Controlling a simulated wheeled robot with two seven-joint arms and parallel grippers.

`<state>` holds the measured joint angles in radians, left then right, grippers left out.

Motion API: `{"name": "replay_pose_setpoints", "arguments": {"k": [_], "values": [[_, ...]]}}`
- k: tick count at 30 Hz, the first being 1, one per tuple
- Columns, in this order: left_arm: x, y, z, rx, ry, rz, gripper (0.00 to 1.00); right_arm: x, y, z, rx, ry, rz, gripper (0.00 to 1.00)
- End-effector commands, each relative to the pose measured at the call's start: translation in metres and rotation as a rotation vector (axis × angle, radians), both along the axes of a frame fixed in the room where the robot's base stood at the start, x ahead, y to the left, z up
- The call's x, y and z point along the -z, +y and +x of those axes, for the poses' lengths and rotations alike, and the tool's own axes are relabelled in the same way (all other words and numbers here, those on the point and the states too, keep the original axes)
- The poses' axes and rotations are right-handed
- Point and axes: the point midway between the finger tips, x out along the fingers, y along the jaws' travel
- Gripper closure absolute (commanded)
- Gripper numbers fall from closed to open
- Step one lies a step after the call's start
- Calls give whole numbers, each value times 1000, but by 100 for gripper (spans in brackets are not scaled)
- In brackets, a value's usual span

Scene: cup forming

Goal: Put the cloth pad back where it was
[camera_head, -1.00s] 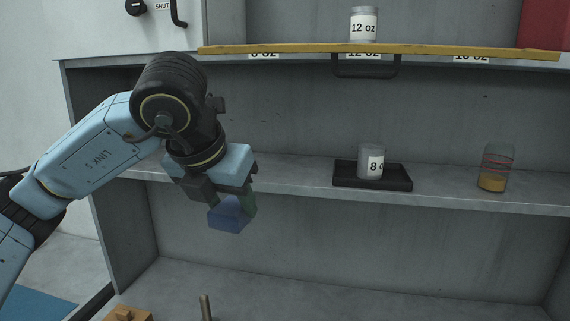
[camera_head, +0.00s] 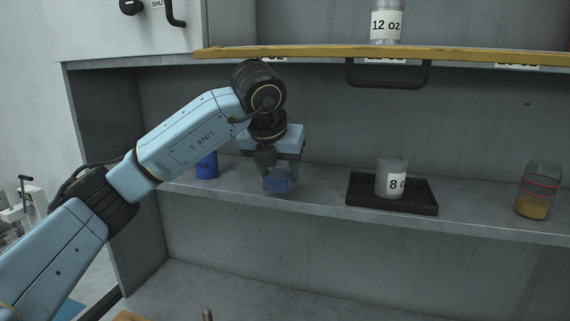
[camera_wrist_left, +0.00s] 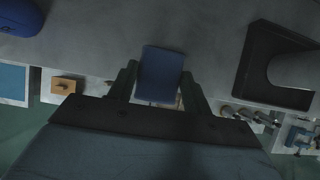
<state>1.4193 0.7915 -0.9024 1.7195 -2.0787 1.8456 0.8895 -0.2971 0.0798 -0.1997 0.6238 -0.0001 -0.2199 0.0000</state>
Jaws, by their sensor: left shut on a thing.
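The cloth pad (camera_head: 277,181) is a small dark blue block with a flat face. My left gripper (camera_head: 279,170) is shut on it, pointing down over the front part of the middle shelf, between a blue cup and a black tray. In the left wrist view the pad (camera_wrist_left: 161,68) sits between the two fingers (camera_wrist_left: 160,85), at the shelf's front edge. I cannot tell whether the pad touches the shelf. My right gripper is not in view.
The middle shelf (camera_head: 320,191) holds a blue cup (camera_head: 207,166) at left, a black tray (camera_head: 424,198) with an "8 oz" cup (camera_head: 391,178), and a glass of brown liquid (camera_head: 537,194) at right. A yellow-edged shelf (camera_head: 300,52) with a "12 oz" jar (camera_head: 386,22) lies above.

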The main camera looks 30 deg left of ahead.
Motion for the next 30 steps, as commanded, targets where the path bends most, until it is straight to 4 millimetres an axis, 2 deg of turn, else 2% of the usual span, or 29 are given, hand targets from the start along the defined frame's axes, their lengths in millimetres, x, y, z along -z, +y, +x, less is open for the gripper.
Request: {"name": "replay_pose_setpoints", "arguments": {"k": [5,12,15,26,27,30], "values": [[-1,3,13,-1,0,0,72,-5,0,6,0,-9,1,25],[2,10,44,0,2,2,72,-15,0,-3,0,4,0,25],[13,9,43,1,1,2,72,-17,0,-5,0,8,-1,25],[18,9,42,1,-1,1,72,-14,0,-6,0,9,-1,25],[18,9,42,1,-1,1,48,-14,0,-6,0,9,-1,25],[18,9,42,1,0,0,35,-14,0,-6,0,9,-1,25]]}}
